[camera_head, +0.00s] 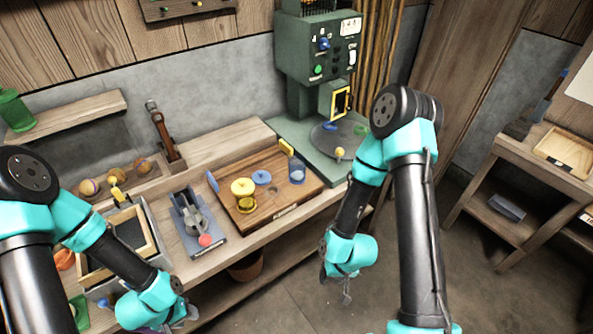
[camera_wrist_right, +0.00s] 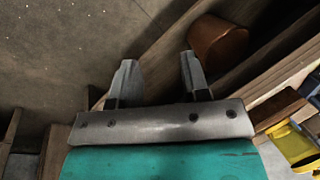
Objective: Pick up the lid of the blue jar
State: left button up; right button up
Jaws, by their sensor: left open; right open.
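A small blue jar (camera_head: 297,174) stands at the right end of a brown wooden board (camera_head: 283,200) on the bench. A round blue lid (camera_head: 262,177) with a small knob lies to its left, apart from the jar. A yellow jar (camera_head: 243,194) with a yellow top stands at the board's left. My right gripper (camera_head: 346,293) hangs open and empty in front of the bench, well right of the board; its two spread fingers show in the right wrist view (camera_wrist_right: 158,76). My left gripper (camera_head: 191,312) is open, low at the bench's front left, far from the lid.
A grey clamp-like device (camera_head: 190,222) with a red ball knob sits left of the board. A green machine (camera_head: 318,60) with a round plate stands behind right. A framed tray (camera_head: 148,240) is at left. A brown pot (camera_wrist_right: 217,42) is below the bench. Open floor lies right.

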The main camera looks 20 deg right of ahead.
jog(key=o, duration=1.1)
jog(key=shift+w, duration=0.1)
